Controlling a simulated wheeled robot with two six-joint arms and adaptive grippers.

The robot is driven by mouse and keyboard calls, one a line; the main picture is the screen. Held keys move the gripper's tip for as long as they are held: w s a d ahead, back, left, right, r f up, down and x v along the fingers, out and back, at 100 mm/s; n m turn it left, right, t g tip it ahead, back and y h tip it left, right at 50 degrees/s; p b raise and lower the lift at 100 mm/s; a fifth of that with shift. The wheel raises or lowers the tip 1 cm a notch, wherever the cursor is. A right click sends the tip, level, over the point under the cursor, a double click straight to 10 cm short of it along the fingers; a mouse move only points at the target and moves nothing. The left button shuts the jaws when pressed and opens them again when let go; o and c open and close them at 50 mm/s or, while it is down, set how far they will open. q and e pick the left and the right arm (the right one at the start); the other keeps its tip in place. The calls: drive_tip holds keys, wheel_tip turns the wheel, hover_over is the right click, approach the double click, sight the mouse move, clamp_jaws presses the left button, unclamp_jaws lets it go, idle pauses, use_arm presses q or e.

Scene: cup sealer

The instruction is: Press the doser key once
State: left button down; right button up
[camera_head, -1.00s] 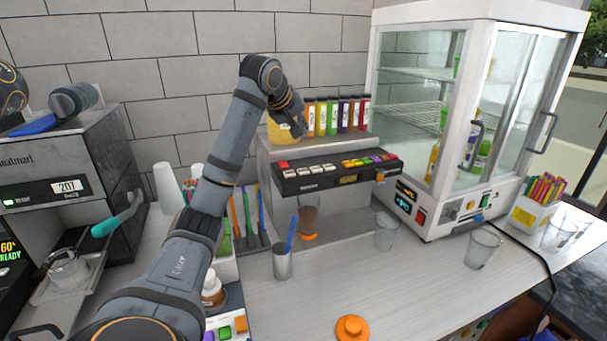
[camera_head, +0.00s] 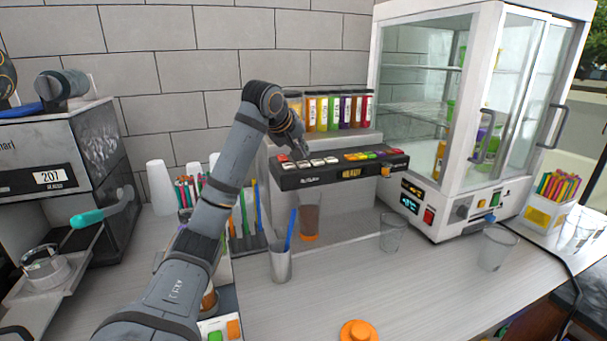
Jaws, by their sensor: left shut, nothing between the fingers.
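The doser (camera_head: 312,179) is a dark bar with a row of white, red, yellow and green keys along its top, set on a grey stand against the wall. My left gripper (camera_head: 302,153) is shut and empty, pointing down at the left part of the key row, just above or at the white keys. I cannot tell whether its tips touch a key. A glass with brown liquid and an orange base (camera_head: 309,220) stands below the doser. My right gripper is not in view.
A glass-doored cabinet (camera_head: 437,190) stands right of the doser. Several bottles (camera_head: 333,110) line the shelf behind. A metal cup with a blue stick (camera_head: 280,262), clear glasses (camera_head: 392,232) and an orange lid (camera_head: 359,331) stand on the counter. A coffee machine (camera_head: 60,150) is at left.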

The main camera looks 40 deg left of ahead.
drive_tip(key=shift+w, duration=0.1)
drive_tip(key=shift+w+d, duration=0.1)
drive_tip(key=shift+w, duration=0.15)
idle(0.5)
use_arm(q)
drive_tip(key=shift+f, duration=0.15)
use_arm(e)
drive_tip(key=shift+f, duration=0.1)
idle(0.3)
use_arm(q)
drive_tip(key=shift+f+b, duration=0.3)
drive_tip(key=shift+f, duration=0.05)
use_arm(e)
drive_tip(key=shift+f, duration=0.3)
use_arm(q)
drive_tip(key=shift+f+b, duration=0.4)
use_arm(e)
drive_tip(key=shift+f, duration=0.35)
use_arm(q)
drive_tip(key=shift+r, duration=0.15)
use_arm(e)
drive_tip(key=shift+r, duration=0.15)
use_arm(q)
drive_tip(key=shift+r+p, duration=0.7)
drive_tip(key=shift+p, duration=0.2)
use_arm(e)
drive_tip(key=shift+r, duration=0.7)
